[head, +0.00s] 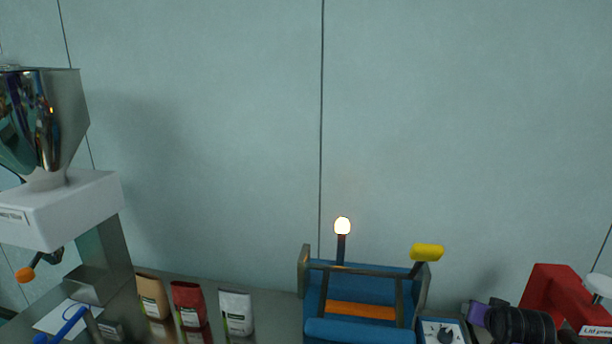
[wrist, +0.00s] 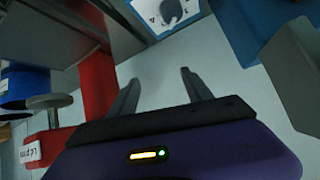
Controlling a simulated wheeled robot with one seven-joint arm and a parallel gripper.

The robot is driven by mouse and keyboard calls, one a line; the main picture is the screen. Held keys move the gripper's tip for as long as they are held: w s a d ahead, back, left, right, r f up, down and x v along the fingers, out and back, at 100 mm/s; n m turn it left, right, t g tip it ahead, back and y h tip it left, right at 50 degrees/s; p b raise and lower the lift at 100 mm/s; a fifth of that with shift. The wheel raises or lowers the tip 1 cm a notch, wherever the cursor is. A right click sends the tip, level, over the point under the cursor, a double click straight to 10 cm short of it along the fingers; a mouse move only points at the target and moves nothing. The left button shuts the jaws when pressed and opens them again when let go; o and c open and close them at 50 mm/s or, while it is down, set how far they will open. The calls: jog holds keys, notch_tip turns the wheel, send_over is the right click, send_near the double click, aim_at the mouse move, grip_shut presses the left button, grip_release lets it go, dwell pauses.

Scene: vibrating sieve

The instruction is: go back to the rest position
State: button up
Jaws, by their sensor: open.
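My gripper shows in the wrist view (wrist: 158,75), with its two grey fingers spread apart and nothing between them. In the head view my dark arm end with a purple part (head: 478,313) is at the lower right, beside the control box with a dial (head: 443,332). In the wrist view the same dial panel (wrist: 170,12) lies beyond the fingertips, apart from them. The fingertips are hidden in the head view.
The blue sieve machine (head: 361,279) with a lit lamp and yellow handle stands left of my arm. A red lid press (head: 549,290) is close on the right. Brown (head: 152,295), red (head: 188,303) and white (head: 236,311) pouches and a steel hopper (head: 60,115) are left. Above is clear.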

jog(key=s+a+f+n+t+b, duration=0.15)
jog(key=s+a+t, duration=0.25)
jog(key=s+a, duration=0.6)
jog(key=s+a+n+t+b, duration=0.1)
jog(key=s+a+n+t, duration=0.25)
jog(key=s+a, duration=0.65)
jog(key=s+a+y+b, duration=0.1)
jog(key=s+a, duration=0.1)
jog(key=s, duration=0.8)
jog(key=s+a+n+g+y+b, duration=0.1)
jog(key=s+a+y, duration=0.1)
jog(key=s, duration=0.7)
jog(key=s+a+r+n+y+b, duration=0.1)
jog(key=s+a, duration=0.3)
jog(key=s, duration=0.6)
jog(key=shift+s+a+g, duration=0.25)
jog(key=shift+s+g, duration=0.1)
